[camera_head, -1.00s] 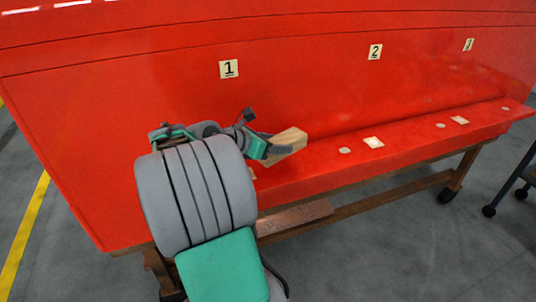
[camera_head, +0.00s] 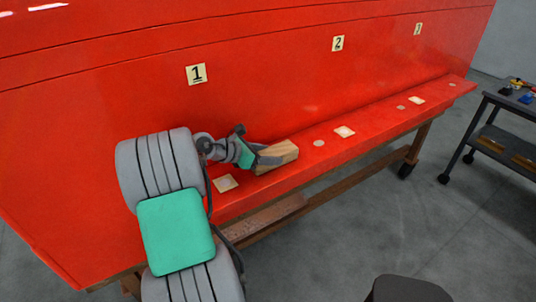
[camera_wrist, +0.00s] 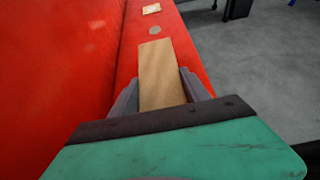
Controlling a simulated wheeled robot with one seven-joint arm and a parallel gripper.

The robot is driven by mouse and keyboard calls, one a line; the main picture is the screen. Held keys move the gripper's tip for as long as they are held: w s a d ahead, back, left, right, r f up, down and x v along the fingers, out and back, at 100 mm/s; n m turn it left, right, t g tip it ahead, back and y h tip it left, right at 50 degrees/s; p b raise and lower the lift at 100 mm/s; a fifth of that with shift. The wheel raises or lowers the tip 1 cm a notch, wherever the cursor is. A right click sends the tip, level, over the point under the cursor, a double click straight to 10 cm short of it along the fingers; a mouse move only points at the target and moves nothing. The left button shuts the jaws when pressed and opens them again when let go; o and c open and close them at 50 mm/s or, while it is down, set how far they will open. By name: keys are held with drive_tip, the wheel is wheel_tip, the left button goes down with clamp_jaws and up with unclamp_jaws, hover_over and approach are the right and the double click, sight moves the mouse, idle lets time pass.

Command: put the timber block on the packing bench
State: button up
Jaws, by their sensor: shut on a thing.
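The timber block (camera_head: 277,156) is a light brown wooden piece at the red ledge, beside the red nosecone wall. My gripper (camera_head: 262,158) is shut on it from its left end. In the wrist view the block (camera_wrist: 161,72) lies between the two grey fingers of my gripper (camera_wrist: 160,92) and points away along the ledge. I cannot tell whether the block touches the ledge or hangs just above it. No bench is clearly identifiable as the packing bench.
The red nosecone (camera_head: 120,120) has number plates and a ledge (camera_head: 375,127) with pale square and round patches. A dark wheeled trolley (camera_head: 510,103) with small items stands at right. A dark rounded object (camera_head: 408,290) is at the bottom. Grey floor (camera_head: 400,220) lies clear between.

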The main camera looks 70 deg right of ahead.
drive_tip(key=o, duration=1.6)
drive_tip(key=shift+f, duration=0.1)
